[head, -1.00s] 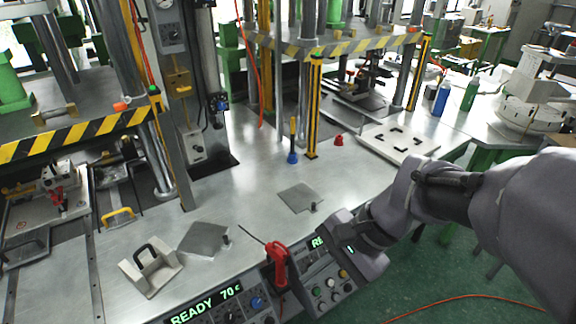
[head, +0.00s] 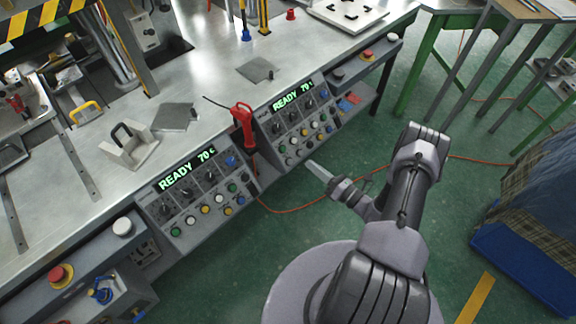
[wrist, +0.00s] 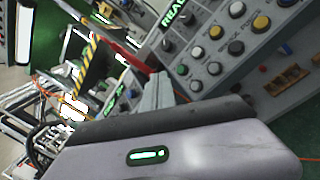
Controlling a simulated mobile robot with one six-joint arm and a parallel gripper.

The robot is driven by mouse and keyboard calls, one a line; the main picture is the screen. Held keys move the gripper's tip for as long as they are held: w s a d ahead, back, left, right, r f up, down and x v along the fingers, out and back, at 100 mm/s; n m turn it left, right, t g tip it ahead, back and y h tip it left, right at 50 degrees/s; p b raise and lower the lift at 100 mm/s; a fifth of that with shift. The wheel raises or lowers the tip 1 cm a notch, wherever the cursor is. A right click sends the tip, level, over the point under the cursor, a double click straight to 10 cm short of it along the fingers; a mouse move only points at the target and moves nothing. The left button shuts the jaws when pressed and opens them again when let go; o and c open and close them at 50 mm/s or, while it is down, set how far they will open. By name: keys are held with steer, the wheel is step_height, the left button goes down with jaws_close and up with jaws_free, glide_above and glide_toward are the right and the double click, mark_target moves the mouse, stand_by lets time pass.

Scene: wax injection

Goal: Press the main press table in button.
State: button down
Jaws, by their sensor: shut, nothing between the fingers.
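Two control panels with coloured buttons stand along the bench front. The right panel (head: 268,122) and left panel (head: 150,207) both have screens reading "READY 70 C". My gripper (head: 312,167) is shut and empty, just in front of the right panel's lower edge and apart from its buttons. In the wrist view the closed fingers (wrist: 160,90) point toward the panel, with white, yellow and black buttons above and to the right. The button labels are too small or blurred to read, so I cannot tell which one is the main press table in button.
A red-handled tool (head: 243,118) stands between the panels. Red mushroom buttons (head: 58,275) sit at the bench front. An orange cable (head: 385,170) lies on the green floor. A blue tray (head: 515,270) is at the right.

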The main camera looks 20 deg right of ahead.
mark_target(290, 162)
steer(key=shift+s+d+f, duration=0.1)
steer(key=shift+f, duration=0.15)
steer(key=shift+f, duration=0.1)
steer(key=w+a+f+b, duration=0.2)
steer(key=w+f+b, duration=0.3)
steer(key=w+b, duration=0.1)
steer(key=shift+w+a+f, duration=0.2)
stand_by(2.0)
steer(key=shift+w+a+f+b, duration=0.15)
steer(key=shift+w+f+b, duration=0.15)
steer(key=shift+b, duration=0.15)
